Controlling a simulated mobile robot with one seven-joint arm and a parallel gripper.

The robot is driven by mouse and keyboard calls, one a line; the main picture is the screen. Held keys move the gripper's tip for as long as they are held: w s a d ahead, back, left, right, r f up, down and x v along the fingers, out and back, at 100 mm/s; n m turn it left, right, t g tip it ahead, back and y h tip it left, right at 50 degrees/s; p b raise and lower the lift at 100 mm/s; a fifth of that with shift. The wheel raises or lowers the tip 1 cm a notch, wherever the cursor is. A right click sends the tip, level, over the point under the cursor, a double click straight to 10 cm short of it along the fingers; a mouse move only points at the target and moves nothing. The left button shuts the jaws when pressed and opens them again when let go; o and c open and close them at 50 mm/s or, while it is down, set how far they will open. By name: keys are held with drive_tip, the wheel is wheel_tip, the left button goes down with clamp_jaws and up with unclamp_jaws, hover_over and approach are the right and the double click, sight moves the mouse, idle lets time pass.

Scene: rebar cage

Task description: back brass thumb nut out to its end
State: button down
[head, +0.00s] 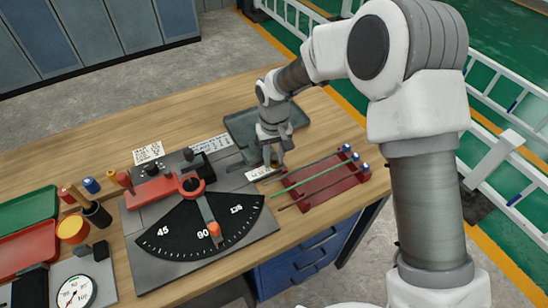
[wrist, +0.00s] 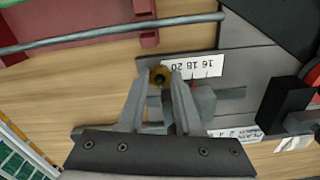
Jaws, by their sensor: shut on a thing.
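The brass thumb nut (wrist: 160,74) shows in the wrist view as a small round yellow-brown piece with a dark centre. It sits between the tips of my gripper (wrist: 162,82), which is shut on it. A white scale (wrist: 192,66) marked 16, 18, 20 lies just beside the nut, and a red mark shows by the right finger. The nut's thread and the end of its travel are hidden.
A red rack (head: 322,184) with a green rod and other bars stands close to the right. The bending plate (head: 160,262) with its black angle dial and red lever lies left. Red and green trays (head: 25,212) and a gauge (head: 75,292) are farther left.

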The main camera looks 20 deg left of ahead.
sight(275, 162)
drive_tip(key=c, duration=0.6)
unclamp_jaws()
wheel_tip(275, 162, up, 18)
drive_tip(key=shift+f+p, duration=0.25)
drive_tip(key=shift+p, duration=0.15)
drive_tip(key=s+d+r+m+t, duration=0.15)
drive_tip(key=d+r, duration=0.35)
drive_tip(key=d, duration=0.5)
drive_tip(key=s+d+r+m+t, duration=0.1)
drive_tip(key=s+d+r+m, duration=0.1)
drive_tip(key=d+r, duration=0.6)
drive_tip(key=s+d+f+m+t, duration=0.1)
drive_tip(key=s+d, duration=0.3)
drive_tip(key=d, duration=0.1)
drive_tip(key=s+d+f+m+t, duration=0.1)
drive_tip(key=s+d+m, duration=0.1)
drive_tip(key=s+d, duration=0.3)
drive_tip(key=s+d+m+t, duration=0.1)
drive_tip(key=s+d, duration=0.3)
drive_tip(key=d, duration=0.3)
drive_tip(key=shift+s+d+f, duration=0.1)
drive_tip(key=shift+s+f, duration=0.15)
drive_tip(key=shift+f, duration=0.15)
